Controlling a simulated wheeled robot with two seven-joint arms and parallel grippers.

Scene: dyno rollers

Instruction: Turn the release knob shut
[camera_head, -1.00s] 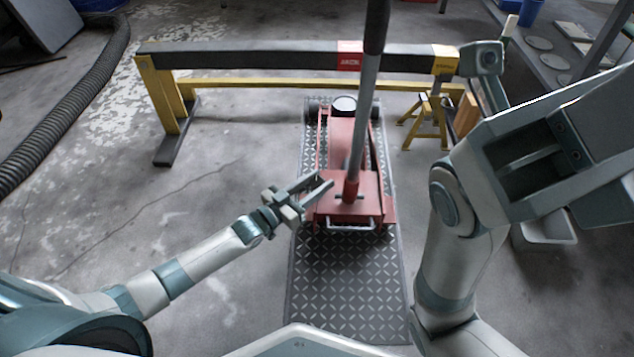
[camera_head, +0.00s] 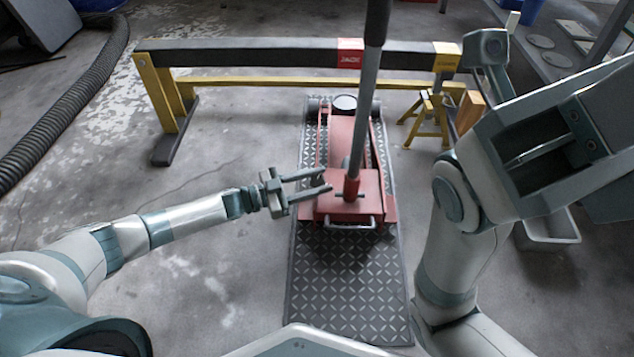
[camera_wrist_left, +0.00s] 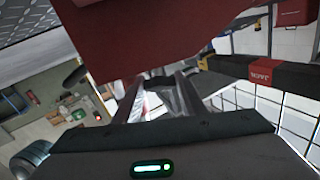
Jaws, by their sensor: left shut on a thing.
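A red floor jack (camera_head: 342,150) stands on a dark diamond-plate mat (camera_head: 345,290), with its long handle (camera_head: 366,100) upright. My left gripper (camera_head: 327,183) reaches in from the left, with its fingertips at the jack's near left corner beside the handle's foot. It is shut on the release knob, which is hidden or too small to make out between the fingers. In the left wrist view, the two fingers (camera_wrist_left: 156,95) reach under the large red jack body (camera_wrist_left: 140,35). My right arm stands at the right; its fingers do not show.
A black and yellow beam (camera_head: 250,55) spans behind the jack. A small yellow stand (camera_head: 430,115) is at the back right. A ribbed hose (camera_head: 60,125) lies at the far left. A grey tray (camera_head: 550,238) is at the right. The floor left of the mat is clear.

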